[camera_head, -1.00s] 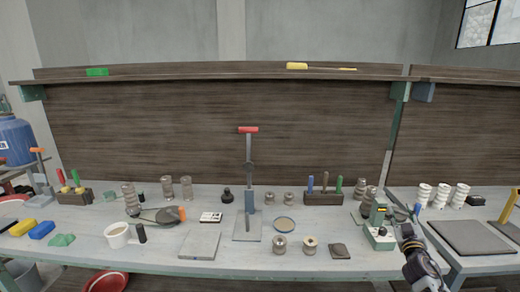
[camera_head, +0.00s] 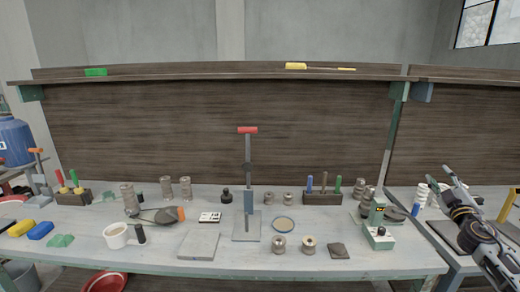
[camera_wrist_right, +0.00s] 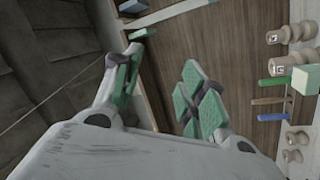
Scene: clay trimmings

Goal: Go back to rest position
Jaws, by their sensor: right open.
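My right gripper (camera_head: 440,174) is raised at the right side of the head view, above the right bench, with its fingers pointing up and to the left. In the right wrist view the gripper (camera_wrist_right: 163,82) has its two green-padded fingers spread apart, with nothing between them. Part of the white cups (camera_head: 461,193) on the right bench is hidden behind the gripper and arm. My left gripper is not in view.
A dark wooden back panel (camera_head: 130,130) with a shelf stands behind. Air above the benches is free.

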